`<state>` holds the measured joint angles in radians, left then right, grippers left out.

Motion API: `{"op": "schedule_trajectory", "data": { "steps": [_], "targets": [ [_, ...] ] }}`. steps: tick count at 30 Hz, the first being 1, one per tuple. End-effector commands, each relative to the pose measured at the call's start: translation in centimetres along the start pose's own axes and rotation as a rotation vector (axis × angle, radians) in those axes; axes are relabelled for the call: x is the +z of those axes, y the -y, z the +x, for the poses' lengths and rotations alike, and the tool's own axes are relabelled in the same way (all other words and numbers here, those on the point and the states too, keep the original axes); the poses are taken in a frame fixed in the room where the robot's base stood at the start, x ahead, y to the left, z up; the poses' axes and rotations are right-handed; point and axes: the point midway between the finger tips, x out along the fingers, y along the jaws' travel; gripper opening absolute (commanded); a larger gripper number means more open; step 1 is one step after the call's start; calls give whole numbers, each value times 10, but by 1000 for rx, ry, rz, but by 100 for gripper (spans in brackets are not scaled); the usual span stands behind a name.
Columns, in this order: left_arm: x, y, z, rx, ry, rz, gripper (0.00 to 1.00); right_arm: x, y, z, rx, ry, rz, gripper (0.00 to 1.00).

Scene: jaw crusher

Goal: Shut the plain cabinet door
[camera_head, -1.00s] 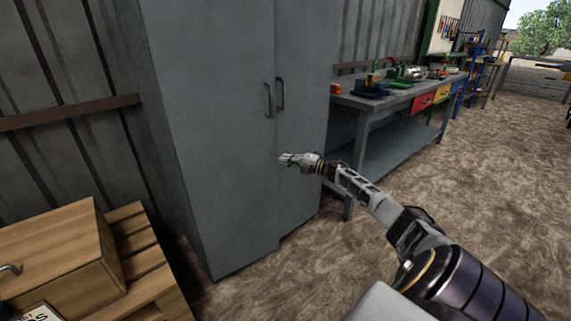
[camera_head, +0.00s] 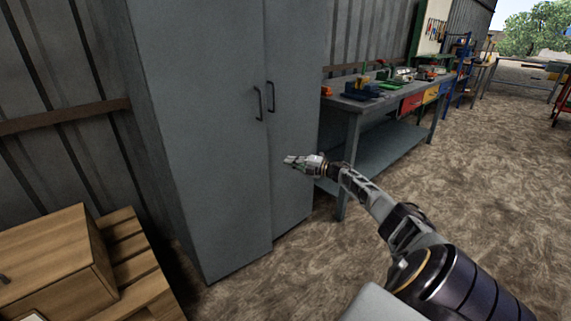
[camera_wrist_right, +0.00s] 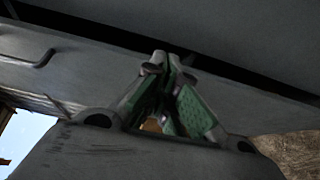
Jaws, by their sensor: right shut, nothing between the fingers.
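The plain grey cabinet has two tall doors, a left door (camera_head: 215,150) and a right door (camera_head: 295,130), each with a dark vertical handle near the centre seam. The left door's lower edge seems to sit slightly forward of the right one; I cannot tell how far either is ajar. My right gripper (camera_head: 288,160) is shut and empty, in front of the right door below the handles; contact is unclear. The right wrist view shows its fingers (camera_wrist_right: 168,65) together, a grey panel with a handle (camera_wrist_right: 32,57), and a dark gap beyond. My left gripper is not in view.
A workbench (camera_head: 350,103) with tools and coloured drawers stands right of the cabinet. A wooden box (camera_head: 50,250) rests on a pallet (camera_head: 135,250) at the lower left. Open dirt floor (camera_head: 480,180) lies to the right.

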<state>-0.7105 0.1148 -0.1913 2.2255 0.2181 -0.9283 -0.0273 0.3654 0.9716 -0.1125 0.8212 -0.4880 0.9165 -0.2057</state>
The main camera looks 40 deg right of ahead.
Motion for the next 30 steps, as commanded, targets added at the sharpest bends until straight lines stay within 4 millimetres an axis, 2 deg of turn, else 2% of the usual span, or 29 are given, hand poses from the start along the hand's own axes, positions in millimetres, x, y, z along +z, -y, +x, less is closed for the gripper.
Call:
{"op": "schedule_trajectory", "data": {
  "steps": [15,30],
  "targets": [
    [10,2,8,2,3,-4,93,30,1,-29,0,1,0,0],
    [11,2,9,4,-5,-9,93,33,0,-33,0,-1,0,0]
  ]
}}
